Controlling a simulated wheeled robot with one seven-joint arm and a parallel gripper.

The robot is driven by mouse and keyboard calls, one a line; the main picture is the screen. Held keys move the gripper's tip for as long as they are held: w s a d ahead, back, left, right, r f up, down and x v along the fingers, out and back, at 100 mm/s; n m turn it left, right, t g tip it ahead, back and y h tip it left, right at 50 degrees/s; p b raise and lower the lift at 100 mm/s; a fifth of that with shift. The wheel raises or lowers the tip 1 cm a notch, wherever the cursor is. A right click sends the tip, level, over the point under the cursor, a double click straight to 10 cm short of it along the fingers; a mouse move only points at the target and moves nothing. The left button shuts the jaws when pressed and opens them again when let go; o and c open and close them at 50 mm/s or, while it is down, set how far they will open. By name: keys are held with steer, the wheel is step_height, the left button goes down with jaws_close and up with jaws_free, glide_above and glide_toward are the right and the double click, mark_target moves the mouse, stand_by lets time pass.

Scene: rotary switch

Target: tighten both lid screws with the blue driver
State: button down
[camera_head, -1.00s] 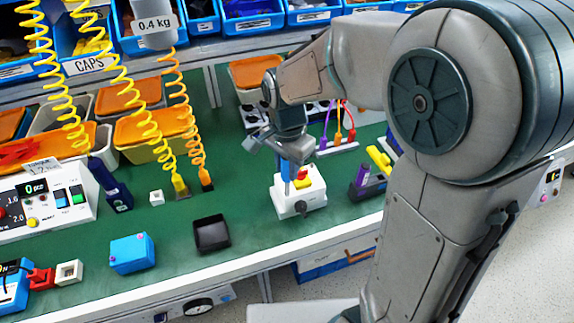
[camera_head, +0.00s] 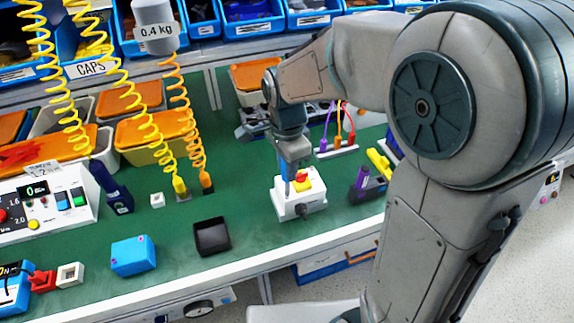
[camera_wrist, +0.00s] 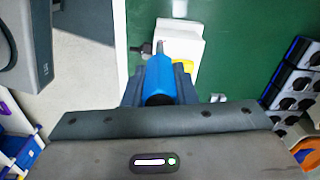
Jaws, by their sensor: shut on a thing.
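My gripper (camera_head: 294,160) points down over a small white switch box (camera_head: 306,207) with a yellow plate and a red rotary knob (camera_head: 301,178) on top. In the wrist view, my gripper (camera_wrist: 160,92) is shut on the blue driver (camera_wrist: 172,75). The white box (camera_wrist: 187,32) lies beyond the driver in the wrist view. A dark cable gland sticks out of its side. The lid screws and the driver's tip are hidden; I cannot tell whether they touch.
A black tray (camera_head: 212,237) and a blue box (camera_head: 133,255) stand to the left on the green bench (camera_head: 245,205). A dark holder with a purple piece (camera_head: 366,183) stands close on the right. Coiled yellow cords hang at the left. Bins line the back.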

steer(key=shift+r+p, duration=1.75)
steer(key=shift+r, duration=0.75)
steer(key=shift+f, duration=0.1)
